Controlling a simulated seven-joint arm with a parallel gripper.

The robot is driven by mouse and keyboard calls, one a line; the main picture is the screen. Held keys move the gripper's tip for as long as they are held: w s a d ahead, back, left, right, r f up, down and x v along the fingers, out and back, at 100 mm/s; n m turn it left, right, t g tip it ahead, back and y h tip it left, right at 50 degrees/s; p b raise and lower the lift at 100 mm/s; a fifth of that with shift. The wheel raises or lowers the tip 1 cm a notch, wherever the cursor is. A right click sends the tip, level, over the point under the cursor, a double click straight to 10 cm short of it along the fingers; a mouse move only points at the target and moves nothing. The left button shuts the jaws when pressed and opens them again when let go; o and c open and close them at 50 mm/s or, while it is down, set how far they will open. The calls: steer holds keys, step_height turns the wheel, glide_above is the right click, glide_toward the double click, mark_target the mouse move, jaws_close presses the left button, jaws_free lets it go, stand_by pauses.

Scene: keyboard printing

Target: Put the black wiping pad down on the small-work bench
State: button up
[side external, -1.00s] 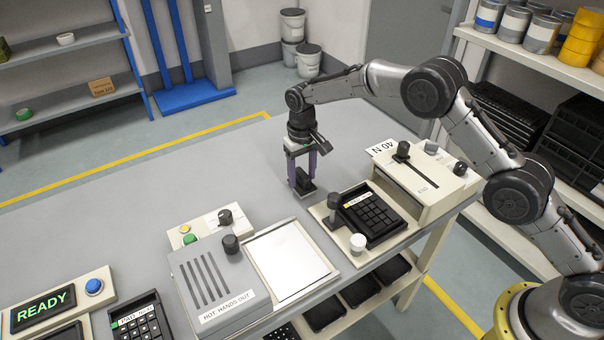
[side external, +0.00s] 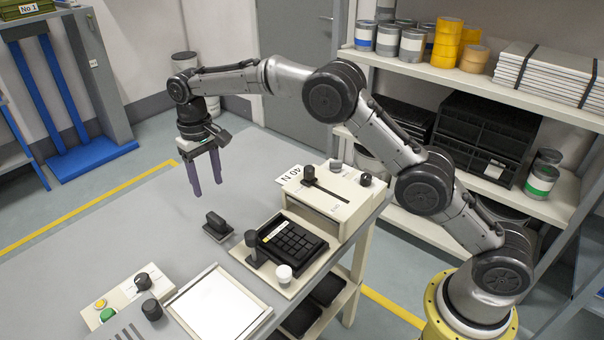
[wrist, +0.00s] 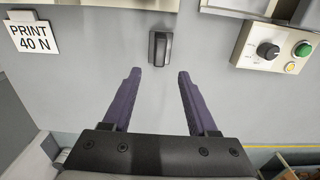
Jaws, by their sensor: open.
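The black wiping pad (side external: 217,226) rests on the grey bench top (side external: 150,215), with its grip block upward, to the left of the keypad fixture. It also shows in the wrist view (wrist: 160,48), beyond the fingertips and between their lines. My gripper (side external: 206,190) is open and empty. Its purple fingers are apart from the pad, above the bench and to the pad's upper left in the side view. In the wrist view the two fingers (wrist: 160,75) stand wide apart with nothing between them.
A black keypad (side external: 288,238) sits in a cream fixture with knobs. Behind it is a cream slider box (side external: 335,205) near the 40 N card. A white plate (side external: 218,308) and a button box (side external: 130,298) stand nearer the front. The bench's far left is clear.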

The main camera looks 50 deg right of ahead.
steer(key=s+d+r+t, duration=0.2)
steer(key=s+d+r, duration=0.3)
steer(key=s+r, duration=0.4)
steer(key=s+d+r+t, duration=0.1)
steer(key=s+d+r, duration=0.4)
steer(key=s+r, duration=0.4)
steer(key=s+d+f+t, duration=0.1)
steer(key=s+d+f, duration=0.1)
steer(key=s, duration=0.9)
steer(key=s+d+f+t, duration=0.1)
steer(key=s+f, duration=0.3)
steer(key=s, duration=0.8)
steer(key=shift+d+f+t, duration=0.25)
steer(key=shift+d+t, duration=0.05)
steer(key=shift+d, duration=0.2)
